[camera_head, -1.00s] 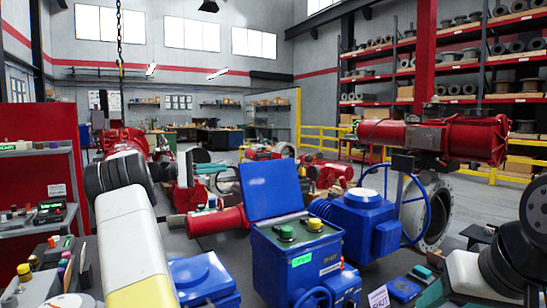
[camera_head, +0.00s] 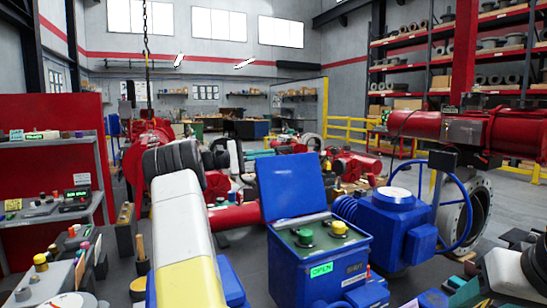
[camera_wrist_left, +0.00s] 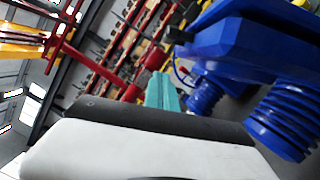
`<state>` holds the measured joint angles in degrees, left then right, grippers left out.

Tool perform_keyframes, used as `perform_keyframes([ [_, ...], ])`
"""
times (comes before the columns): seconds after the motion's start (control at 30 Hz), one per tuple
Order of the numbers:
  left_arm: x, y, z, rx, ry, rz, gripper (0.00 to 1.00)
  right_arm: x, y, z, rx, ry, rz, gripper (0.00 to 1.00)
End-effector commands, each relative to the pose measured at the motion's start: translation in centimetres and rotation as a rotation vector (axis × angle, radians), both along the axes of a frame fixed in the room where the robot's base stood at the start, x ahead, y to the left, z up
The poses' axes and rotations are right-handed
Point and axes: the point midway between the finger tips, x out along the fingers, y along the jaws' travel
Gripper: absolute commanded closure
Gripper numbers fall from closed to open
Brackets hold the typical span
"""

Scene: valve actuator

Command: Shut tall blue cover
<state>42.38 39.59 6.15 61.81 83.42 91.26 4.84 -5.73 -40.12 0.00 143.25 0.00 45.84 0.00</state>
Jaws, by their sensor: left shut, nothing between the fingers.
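The tall blue cover (camera_head: 290,188) stands open, nearly upright, at the back edge of the blue control box (camera_head: 318,262). The box's top, with a green knob (camera_head: 304,238) and a yellow knob (camera_head: 339,229), is uncovered. My left gripper (camera_head: 260,154) has teal fingers and is shut and empty, just behind the cover's upper left. Its fingers show in the left wrist view (camera_wrist_left: 165,92), with blue ribbed and boxy parts to their right. Teal parts at the lower right of the head view look like my right gripper (camera_head: 462,287); its opening is unclear.
A blue ribbed motor housing (camera_head: 395,215) and a blue handwheel (camera_head: 462,215) stand right of the box. A red cylinder (camera_head: 235,216) lies to its left. Small knobs and bottles crowd the bench at left. A grey shelf (camera_head: 50,143) stands farther left.

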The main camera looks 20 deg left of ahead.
Motion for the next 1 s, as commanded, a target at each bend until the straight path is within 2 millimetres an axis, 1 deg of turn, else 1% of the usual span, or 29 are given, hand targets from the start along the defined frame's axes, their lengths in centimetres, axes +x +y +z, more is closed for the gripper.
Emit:
perform_keyframes([
  [0.03,0.1,-0.8,0.3,0.001,-0.001,-0.002,1.00,0.0,0.0,0.0,0.000,0.000,0.000,0.45],
  [0.1,-0.7,-1.4,0.8,0.000,0.000,0.000,1.00,0.0,0.0,0.0,0.000,0.001,0.000,0.45],
  [0.3,-2.0,-2.8,1.5,0.001,-0.001,-0.001,1.00,0.0,0.0,0.0,0.000,0.000,0.000,0.45],
  [0.43,-2.2,-3.1,1.6,0.001,-0.001,0.000,1.00,0.0,0.0,0.0,0.000,0.000,0.000,0.45],
  [0.77,-2.3,-3.1,1.6,0.001,-0.002,0.000,1.00,0.0,0.0,0.0,0.000,0.000,0.000,0.45],
  [1.0,-2.8,-3.7,2.3,0.064,-0.059,0.000,1.00,0.0,0.0,0.0,0.000,0.000,0.000,0.45],
])
